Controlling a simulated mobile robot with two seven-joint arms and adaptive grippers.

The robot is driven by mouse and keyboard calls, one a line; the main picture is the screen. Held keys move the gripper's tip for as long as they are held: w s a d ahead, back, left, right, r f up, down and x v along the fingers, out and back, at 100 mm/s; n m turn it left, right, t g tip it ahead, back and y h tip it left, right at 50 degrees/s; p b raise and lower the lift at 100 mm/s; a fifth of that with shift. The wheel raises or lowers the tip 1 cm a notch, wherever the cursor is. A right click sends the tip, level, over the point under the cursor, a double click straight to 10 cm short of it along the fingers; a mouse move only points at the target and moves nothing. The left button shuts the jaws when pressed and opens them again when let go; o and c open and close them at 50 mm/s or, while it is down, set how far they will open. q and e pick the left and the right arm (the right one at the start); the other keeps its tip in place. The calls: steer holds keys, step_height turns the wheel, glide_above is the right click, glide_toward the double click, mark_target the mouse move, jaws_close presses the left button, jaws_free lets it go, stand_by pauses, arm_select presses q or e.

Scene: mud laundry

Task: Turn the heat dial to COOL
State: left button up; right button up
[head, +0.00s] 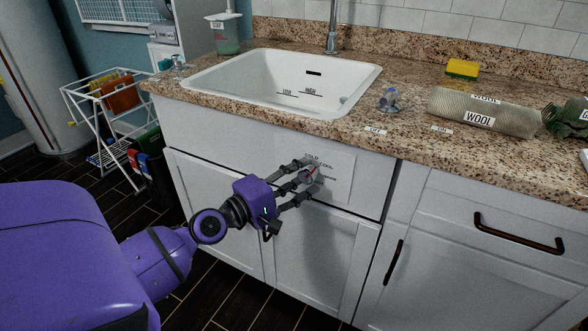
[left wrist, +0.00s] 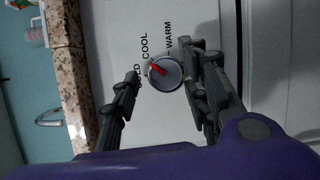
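The heat dial (left wrist: 165,74) is a round grey knob with a red pointer, set on a white panel (head: 335,170) on the cabinet front below the sink. In the left wrist view the picture is turned sideways. The red pointer leans to the upper left, between the partly hidden COLD label (left wrist: 137,74) and the COOL label (left wrist: 145,46). The WARM label (left wrist: 168,36) is above the dial. My left gripper (left wrist: 168,82) is open, its dark fingers on either side of the dial with gaps showing. In the head view the fingers (head: 307,178) partly cover the dial. My right gripper is not in view.
The granite counter (head: 400,150) overhangs the panel. On it are the sink (head: 215,78), a blue-topped stopper-like item (head: 389,100), a WOOL roll (head: 470,108) and a yellow sponge (head: 462,69). A drying rack (head: 100,100) stands left. A dark handle (head: 518,236) sticks out at right.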

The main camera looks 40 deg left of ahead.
arm_select(q)
steer(key=s+a, duration=0.2)
steer(key=s, duration=0.9)
steer(key=shift+s, duration=0.4)
steer(key=shift+c, duration=0.2)
